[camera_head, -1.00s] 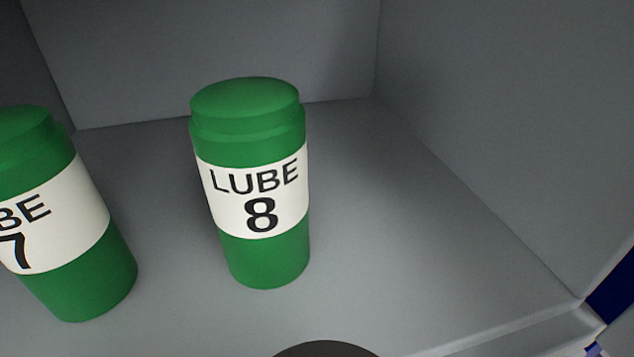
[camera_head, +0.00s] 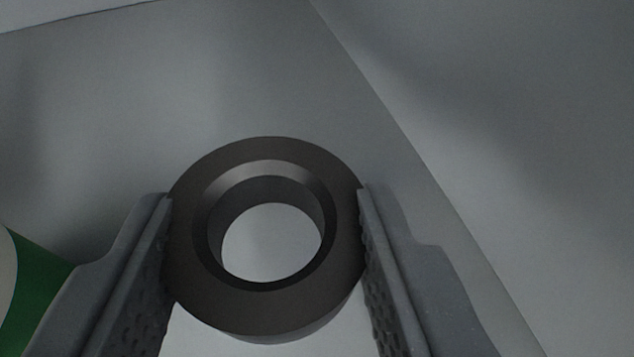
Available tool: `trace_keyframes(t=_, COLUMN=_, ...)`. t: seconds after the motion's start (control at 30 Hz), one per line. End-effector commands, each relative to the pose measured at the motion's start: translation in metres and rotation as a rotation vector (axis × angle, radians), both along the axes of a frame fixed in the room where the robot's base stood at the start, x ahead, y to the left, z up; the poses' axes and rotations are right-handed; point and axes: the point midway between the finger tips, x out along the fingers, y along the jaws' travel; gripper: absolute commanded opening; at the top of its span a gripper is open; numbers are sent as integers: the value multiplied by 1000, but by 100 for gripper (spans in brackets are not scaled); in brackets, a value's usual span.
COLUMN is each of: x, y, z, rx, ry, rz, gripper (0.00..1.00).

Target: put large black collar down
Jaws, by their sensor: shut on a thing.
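The large black collar (camera_head: 190,240) is a thick dark ring with a round hole, low in the middle of the view. My gripper (camera_head: 266,195) is shut on it, with one finger against its left side and one against its right. The grey shelf floor (camera_head: 200,90) shows behind the collar and through its hole. I cannot tell whether the collar touches the floor or hangs a little above it.
A green bottle with a white label (camera_head: 35,290) is cut off at the left edge, close to my left finger. A grey wall (camera_head: 500,120) rises on the right. The floor behind the collar is clear.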

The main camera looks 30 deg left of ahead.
Motion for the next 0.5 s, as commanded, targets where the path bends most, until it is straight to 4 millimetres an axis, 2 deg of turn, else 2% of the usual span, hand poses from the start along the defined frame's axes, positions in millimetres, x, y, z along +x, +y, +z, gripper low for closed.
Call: trace_keyframes(t=0.5, x=13, y=3, z=-5, rx=-2, ry=2, rz=0, gripper=20)
